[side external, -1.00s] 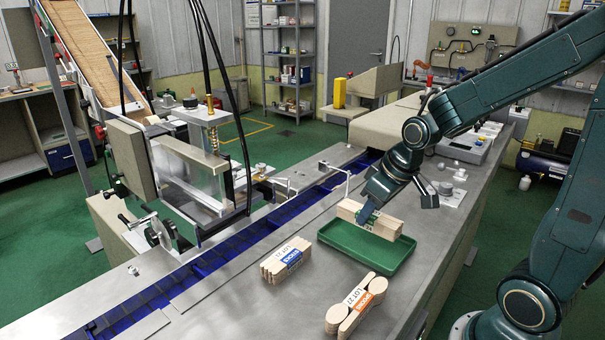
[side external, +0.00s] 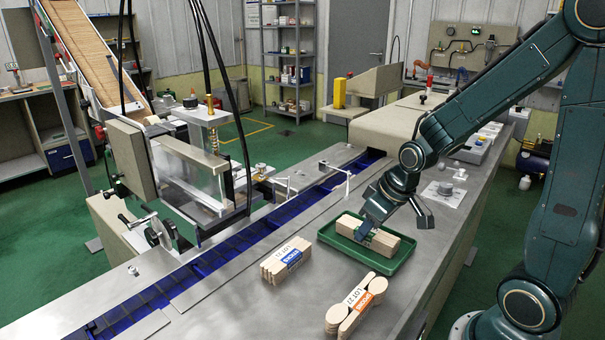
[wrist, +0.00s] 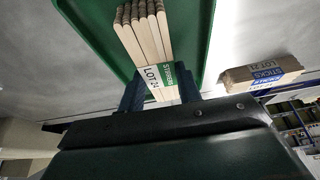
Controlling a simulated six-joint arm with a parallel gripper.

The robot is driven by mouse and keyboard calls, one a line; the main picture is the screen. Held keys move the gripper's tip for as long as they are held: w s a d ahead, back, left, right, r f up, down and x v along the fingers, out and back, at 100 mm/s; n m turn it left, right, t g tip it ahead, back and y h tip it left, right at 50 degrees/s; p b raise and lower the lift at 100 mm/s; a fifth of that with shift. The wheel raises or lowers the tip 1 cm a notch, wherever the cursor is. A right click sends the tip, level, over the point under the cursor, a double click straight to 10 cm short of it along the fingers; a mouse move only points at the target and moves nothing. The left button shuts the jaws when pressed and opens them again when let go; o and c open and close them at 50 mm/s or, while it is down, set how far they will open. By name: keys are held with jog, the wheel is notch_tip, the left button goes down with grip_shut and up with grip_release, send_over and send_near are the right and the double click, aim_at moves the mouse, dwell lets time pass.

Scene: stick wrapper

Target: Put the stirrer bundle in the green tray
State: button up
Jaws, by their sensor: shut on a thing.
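The stirrer bundle (side external: 392,243) is a block of pale wooden sticks with a green and white band. It lies level inside the green tray (side external: 342,250), low between its walls; I cannot tell whether it bears fully on the tray floor. My gripper (side external: 368,230) is shut on the bundle around its band, from above. In the wrist view the fingers (wrist: 161,94) stand on both sides of the bundle (wrist: 146,35), with its green STIRRERS label between them and the tray (wrist: 92,18) around it.
A stick bundle with a blue label (side external: 285,260) lies left of the tray; it also shows in the wrist view (wrist: 262,74). A round-ended bundle with an orange label (side external: 356,304) lies in front. A blue conveyor (side external: 215,260) runs behind. Bare steel table separates them.

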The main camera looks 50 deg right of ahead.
jog(key=shift+f, duration=0.1)
jog(key=o, duration=1)
jog(key=shift+v, duration=6.15)
jog(key=shift+t, duration=0.6)
jog(key=s+a+r, duration=0.1)
jog(key=s+a, duration=0.1)
jog(key=s+a+r, duration=0.1)
jog(key=s+a, duration=0.1)
jog(key=s, duration=0.1)
jog(key=s+a+r, duration=0.1)
jog(key=s+a, duration=0.1)
jog(key=s, duration=0.1)
jog(key=shift+s+a+r, duration=0.1)
jog(key=shift+s+a, duration=0.1)
jog(key=shift+a, duration=0.15)
